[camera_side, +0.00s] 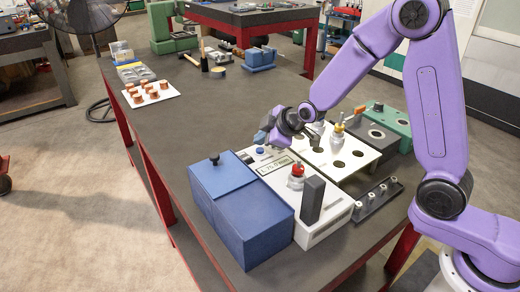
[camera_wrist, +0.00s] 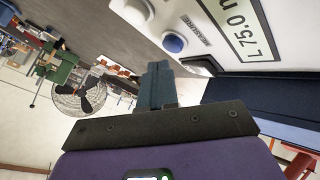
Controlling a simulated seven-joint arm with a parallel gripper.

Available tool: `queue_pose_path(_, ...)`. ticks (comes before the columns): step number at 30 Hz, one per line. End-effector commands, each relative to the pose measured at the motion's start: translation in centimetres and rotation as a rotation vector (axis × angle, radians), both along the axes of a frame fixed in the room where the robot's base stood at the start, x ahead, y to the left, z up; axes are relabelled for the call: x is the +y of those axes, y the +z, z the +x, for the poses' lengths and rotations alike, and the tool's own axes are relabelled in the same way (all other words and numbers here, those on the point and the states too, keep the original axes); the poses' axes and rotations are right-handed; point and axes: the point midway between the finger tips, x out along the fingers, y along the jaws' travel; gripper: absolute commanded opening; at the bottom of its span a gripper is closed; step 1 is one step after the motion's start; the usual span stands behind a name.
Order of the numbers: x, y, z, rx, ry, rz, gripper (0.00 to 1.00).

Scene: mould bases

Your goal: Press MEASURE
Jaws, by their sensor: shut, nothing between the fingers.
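The white measuring instrument (camera_side: 323,228) stands on the dark bench, and its display (camera_side: 275,165) begins with "L 75.0". In the wrist view the display (camera_wrist: 245,28) is at the upper right. The round blue button (camera_wrist: 173,44) has the printed word MEASURE (camera_wrist: 196,30) beside it. The blue button also shows in the side view (camera_side: 260,152). My gripper (camera_side: 264,137) is above the far end of the instrument, near the button. In the wrist view my gripper's fingertips (camera_wrist: 157,68) are together and empty, just beside the button. I cannot tell whether they touch it.
A blue box (camera_side: 240,205) stands against the instrument's left side. A red-topped part (camera_side: 297,172) and a dark upright block (camera_side: 311,200) are on the instrument. A white plate with holes (camera_side: 345,160) lies behind. Copper-coloured cylinders (camera_side: 150,90) stand farther back. The middle bench is clear.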

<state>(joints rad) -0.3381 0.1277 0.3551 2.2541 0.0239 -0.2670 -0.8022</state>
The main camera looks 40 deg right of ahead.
Motion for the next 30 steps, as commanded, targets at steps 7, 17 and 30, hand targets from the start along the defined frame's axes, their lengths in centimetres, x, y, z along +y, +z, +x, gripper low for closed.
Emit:
queue_pose_path(7,0.0,0.0,0.0,0.0,0.0,0.0,0.0)
queue_pose_path(17,0.0,2.3,0.1,-0.006,0.0,0.001,0.0)
queue_pose_path(30,0.0,5.1,0.0,-0.001,0.0,0.0,0.0)
